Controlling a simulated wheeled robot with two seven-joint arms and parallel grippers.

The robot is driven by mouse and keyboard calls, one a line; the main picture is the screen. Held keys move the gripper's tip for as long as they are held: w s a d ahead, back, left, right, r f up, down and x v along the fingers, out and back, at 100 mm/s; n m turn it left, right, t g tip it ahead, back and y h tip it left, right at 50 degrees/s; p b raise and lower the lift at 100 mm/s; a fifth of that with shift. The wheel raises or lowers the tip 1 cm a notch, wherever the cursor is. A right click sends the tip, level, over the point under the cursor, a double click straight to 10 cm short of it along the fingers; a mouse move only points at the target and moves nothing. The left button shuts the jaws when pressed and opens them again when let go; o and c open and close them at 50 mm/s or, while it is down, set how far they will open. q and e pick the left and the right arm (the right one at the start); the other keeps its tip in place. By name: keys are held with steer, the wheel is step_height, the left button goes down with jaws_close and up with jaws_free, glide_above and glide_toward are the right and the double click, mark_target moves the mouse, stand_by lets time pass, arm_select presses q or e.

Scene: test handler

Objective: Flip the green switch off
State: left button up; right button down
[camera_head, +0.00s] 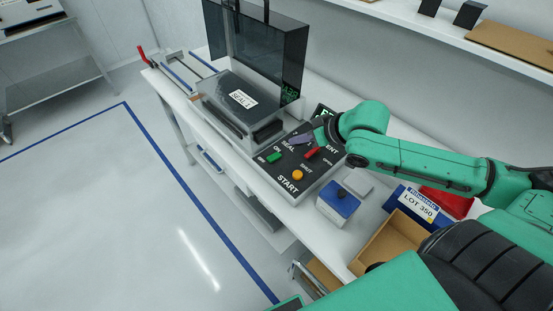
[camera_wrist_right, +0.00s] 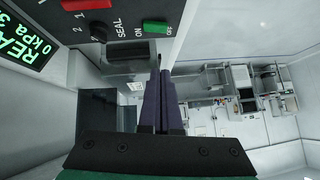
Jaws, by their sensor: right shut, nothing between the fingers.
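The green switch (camera_head: 274,158) sits on the dark control panel (camera_head: 288,187), between its ON and OFF labels. It also shows near the top of the right wrist view (camera_wrist_right: 157,27), clear of the fingers. I cannot tell which way it is tipped. My right gripper (camera_head: 299,139) is over the far part of the panel, near the SEAL label, to the right of and beyond the green switch. Its dark fingers are shut with nothing between them, and they look apart from the switch (camera_wrist_right: 163,74). My left gripper is out of view.
A red switch (camera_head: 312,153) and an orange START button (camera_head: 297,175) share the panel. The sealing machine (camera_head: 241,99) stands to the left. A blue-and-white box (camera_head: 338,204), a cardboard tray (camera_head: 389,246) and a LOT 350 bin (camera_head: 412,207) lie right on the white bench.

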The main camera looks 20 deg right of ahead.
steer(key=shift+s+r, duration=0.1)
steer(key=shift+r, duration=0.05)
glide_above(274, 157)
steer(key=f, duration=0.6)
steer(key=shift+s+d+f, duration=0.25)
steer(key=shift+s+f, duration=0.15)
steer(key=f, duration=0.3)
steer(key=shift+s+a+p, duration=0.1)
steer(key=shift+a+p, duration=0.1)
steer(key=shift+p, duration=0.1)
steer(key=shift+s+f, duration=0.1)
steer(key=shift+f, duration=0.45)
